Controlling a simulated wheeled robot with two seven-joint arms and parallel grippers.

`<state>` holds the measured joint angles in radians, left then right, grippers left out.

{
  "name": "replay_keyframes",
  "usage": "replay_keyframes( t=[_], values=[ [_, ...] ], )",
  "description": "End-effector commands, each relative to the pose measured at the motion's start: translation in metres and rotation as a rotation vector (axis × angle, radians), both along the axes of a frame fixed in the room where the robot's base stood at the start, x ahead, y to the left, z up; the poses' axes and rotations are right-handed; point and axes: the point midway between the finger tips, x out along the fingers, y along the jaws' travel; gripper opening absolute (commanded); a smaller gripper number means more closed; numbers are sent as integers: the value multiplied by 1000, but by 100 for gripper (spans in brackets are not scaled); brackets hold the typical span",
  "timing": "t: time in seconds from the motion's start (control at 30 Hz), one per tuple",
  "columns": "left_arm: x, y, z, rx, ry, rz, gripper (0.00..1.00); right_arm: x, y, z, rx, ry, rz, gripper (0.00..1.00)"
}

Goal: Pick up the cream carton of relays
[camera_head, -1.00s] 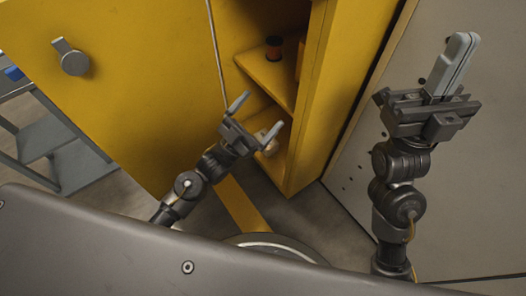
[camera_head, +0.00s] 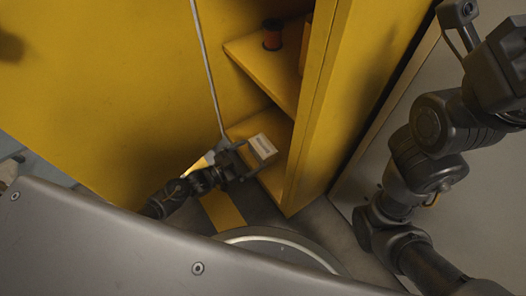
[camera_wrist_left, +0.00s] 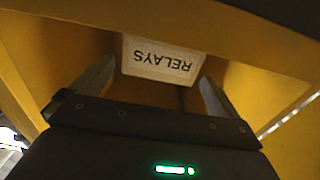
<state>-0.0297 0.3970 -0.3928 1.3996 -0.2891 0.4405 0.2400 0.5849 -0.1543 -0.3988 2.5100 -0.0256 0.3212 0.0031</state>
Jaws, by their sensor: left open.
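The cream carton of relays (camera_head: 262,147) sits on the lower shelf of the yellow cabinet. In the left wrist view the carton (camera_wrist_left: 162,60) shows its "RELAYS" label upside down, straight ahead between the fingers. My left gripper (camera_head: 240,153) is open and empty at the front of that shelf, close to the carton. In the wrist view its two fingers (camera_wrist_left: 157,75) point at the carton, one to each side; I cannot tell whether they touch it. My right arm rises at the right edge, and its fingers are out of the picture.
The yellow cabinet's upper shelf (camera_head: 257,50) holds a dark and orange spool (camera_head: 272,35) above the carton. The cabinet's side wall (camera_head: 318,110) stands right of the carton. A grey panel (camera_head: 390,130) stands at the right.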

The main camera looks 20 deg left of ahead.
Motion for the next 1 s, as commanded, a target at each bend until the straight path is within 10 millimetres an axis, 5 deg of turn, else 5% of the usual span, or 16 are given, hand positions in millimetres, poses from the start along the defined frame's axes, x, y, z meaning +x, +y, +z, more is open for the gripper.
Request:
replay_keyframes(
  t=[0.27, 0.63, 0.93, 1.0],
  values=[
    [10, -9, 0, 0, -1, -3, 100, -2, 0, 0, 7, -4, 4, 0],
    [46, -39, 0, -1, -3, -4, 100, -3, -4, -30, 26, -5, 10, 0],
    [49, -42, 2, 0, 0, -4, 100, -3, -4, -29, 27, -5, 10, 0],
    [49, -42, 2, 0, 0, -4, 91, -2, -4, -29, 26, -6, 9, 0]
  ],
)
